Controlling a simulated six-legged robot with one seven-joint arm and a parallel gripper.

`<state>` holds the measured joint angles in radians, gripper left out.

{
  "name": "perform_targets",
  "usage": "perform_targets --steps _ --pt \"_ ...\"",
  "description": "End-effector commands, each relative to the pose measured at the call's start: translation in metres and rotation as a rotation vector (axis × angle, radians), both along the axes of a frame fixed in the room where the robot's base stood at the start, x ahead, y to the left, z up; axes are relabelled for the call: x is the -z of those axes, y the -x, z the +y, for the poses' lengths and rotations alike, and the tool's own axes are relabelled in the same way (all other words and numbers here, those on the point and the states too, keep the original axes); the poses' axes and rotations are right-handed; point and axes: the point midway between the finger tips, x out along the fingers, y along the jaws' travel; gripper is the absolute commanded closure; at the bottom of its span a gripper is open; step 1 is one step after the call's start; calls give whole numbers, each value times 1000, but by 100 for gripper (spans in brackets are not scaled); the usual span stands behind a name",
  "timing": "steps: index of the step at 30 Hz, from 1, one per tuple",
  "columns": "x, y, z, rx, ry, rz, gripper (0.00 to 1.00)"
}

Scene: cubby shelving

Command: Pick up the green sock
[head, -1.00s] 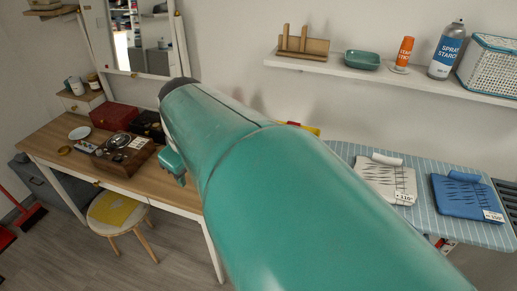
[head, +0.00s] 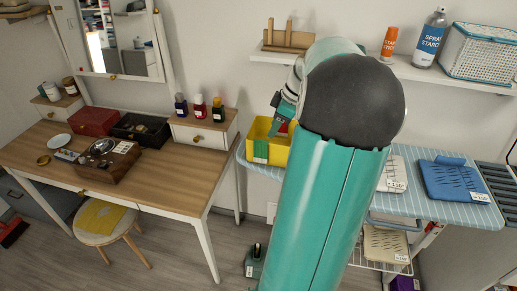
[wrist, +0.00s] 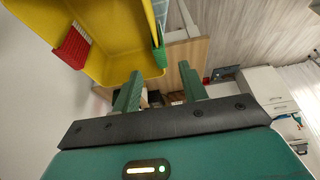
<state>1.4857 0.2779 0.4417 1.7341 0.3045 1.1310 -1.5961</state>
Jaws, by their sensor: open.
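A yellow bin (head: 259,130) stands at the left end of the ironing board, partly hidden behind my arm. It also shows in the wrist view (wrist: 105,30), close beyond my fingers at upper left. A ribbed red piece (wrist: 72,46) lies against its inside at the left. A small green piece (wrist: 158,48) shows at the bin's right edge; I cannot tell whether it is the green sock. My gripper (wrist: 160,86) is open, with nothing seen between its fingers. In the head view it is near the bin, largely hidden by my arm.
A wooden desk (head: 178,180) with boxes and bottles stands at the left, with a stool (head: 100,218) before it. A wall shelf (head: 440,76) holds a spray can and a basket. The ironing board (head: 425,206) carries folded clothes at the right.

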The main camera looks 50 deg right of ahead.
Motion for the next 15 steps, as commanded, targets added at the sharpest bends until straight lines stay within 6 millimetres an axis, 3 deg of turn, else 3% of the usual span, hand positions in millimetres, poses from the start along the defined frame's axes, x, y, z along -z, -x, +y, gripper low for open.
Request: perform_targets --steps 9,15 --pt "56 -24 11 -1 -4 2 57" --pt "70 -30 14 -1 -2 2 57"
